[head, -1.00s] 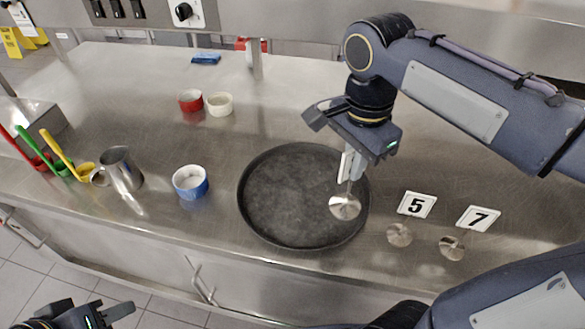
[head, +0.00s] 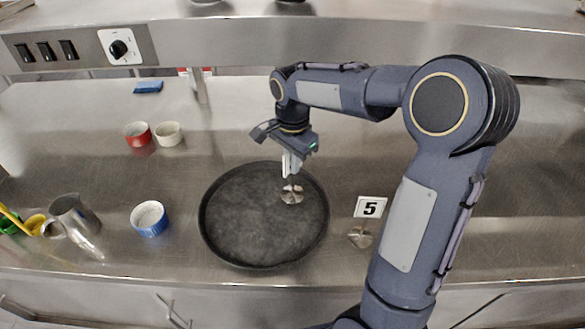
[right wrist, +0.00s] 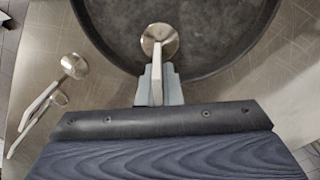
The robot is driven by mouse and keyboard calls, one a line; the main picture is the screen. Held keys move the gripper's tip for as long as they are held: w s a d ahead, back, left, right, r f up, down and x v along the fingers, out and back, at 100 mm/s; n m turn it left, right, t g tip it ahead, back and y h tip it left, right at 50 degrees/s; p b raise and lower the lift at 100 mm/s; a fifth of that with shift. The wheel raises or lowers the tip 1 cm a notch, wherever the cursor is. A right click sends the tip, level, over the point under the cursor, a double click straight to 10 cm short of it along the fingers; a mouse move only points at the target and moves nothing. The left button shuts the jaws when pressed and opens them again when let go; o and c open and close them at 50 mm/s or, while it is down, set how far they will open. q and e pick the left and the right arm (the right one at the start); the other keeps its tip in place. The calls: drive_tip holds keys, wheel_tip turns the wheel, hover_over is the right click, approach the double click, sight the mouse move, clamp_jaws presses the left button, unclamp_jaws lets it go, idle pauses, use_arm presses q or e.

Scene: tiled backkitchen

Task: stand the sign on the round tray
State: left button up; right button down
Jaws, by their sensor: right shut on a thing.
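My right gripper (head: 291,168) is shut on a table sign (right wrist: 157,80), whose white card runs up between the fingers. The sign's round metal base (head: 291,195) points down and appears over the back right part of the tray; it also shows in the right wrist view (right wrist: 158,40). I cannot tell if the base touches the tray. The round tray (head: 222,252) is dark, with a raised rim, and lies flat on the steel counter, otherwise empty. My left gripper is out of view.
A sign with number 5 (head: 370,207) stands right of the tray, close to my right arm. A blue ramekin (head: 150,220) and a steel jug (head: 75,215) stand left. Red (head: 138,134) and cream (head: 169,134) ramekins are behind. A shelf post (head: 201,88) rises at the back.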

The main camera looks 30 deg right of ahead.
drive_tip(key=shift+w+f, duration=0.15)
drive_tip(key=shift+f, duration=1.7)
drive_tip(key=shift+f, duration=0.15)
drive_tip(key=c, duration=1.6)
unclamp_jaws()
